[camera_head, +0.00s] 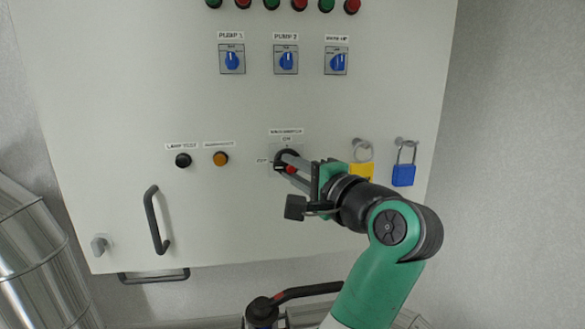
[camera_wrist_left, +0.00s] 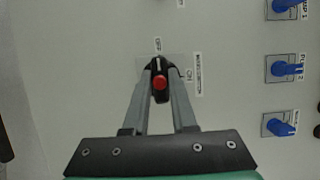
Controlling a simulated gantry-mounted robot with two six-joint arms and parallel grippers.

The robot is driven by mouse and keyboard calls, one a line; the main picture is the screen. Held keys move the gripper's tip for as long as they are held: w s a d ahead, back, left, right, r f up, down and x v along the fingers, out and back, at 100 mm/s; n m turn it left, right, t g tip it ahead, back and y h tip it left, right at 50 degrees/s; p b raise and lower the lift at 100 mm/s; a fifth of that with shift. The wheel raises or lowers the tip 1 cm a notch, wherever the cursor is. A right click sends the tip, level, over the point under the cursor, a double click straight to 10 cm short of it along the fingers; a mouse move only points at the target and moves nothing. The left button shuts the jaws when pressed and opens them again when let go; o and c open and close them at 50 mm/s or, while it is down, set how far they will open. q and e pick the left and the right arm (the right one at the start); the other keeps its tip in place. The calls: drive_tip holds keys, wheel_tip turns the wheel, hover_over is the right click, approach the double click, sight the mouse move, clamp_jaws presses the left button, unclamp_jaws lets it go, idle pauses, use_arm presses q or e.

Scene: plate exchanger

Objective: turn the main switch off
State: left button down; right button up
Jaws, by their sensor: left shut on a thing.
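The main switch (camera_head: 285,156) is a black rotary knob with a red part, low in the middle of the cabinet door. It also shows in the left wrist view (camera_wrist_left: 159,70), with the OFF label (camera_wrist_left: 158,45) above it and the ON label (camera_wrist_left: 188,75) to its right. The knob's white mark points toward OFF in that view. My left gripper (camera_head: 287,164) is shut on the knob, one finger on each side. In the head view the fingers hide part of the knob. My right gripper is not in view.
A yellow padlock (camera_head: 361,171) and a blue padlock (camera_head: 403,175) hang right of the switch, close to my left arm. A black button (camera_head: 183,160) and an orange button (camera_head: 220,158) sit to its left. Blue selector switches (camera_head: 285,60) are above. A door handle (camera_head: 156,219) protrudes at lower left.

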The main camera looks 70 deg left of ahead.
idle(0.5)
use_arm(q)
drive_tip(key=c, duration=0.7)
unclamp_jaws()
drive_tip(key=d, duration=0.4)
drive_tip(key=w+d, duration=0.1)
drive_tip(key=d, duration=0.6)
drive_tip(key=shift+w+d, duration=0.25)
drive_tip(key=shift+d, duration=0.05)
drive_tip(key=shift+a, duration=0.1)
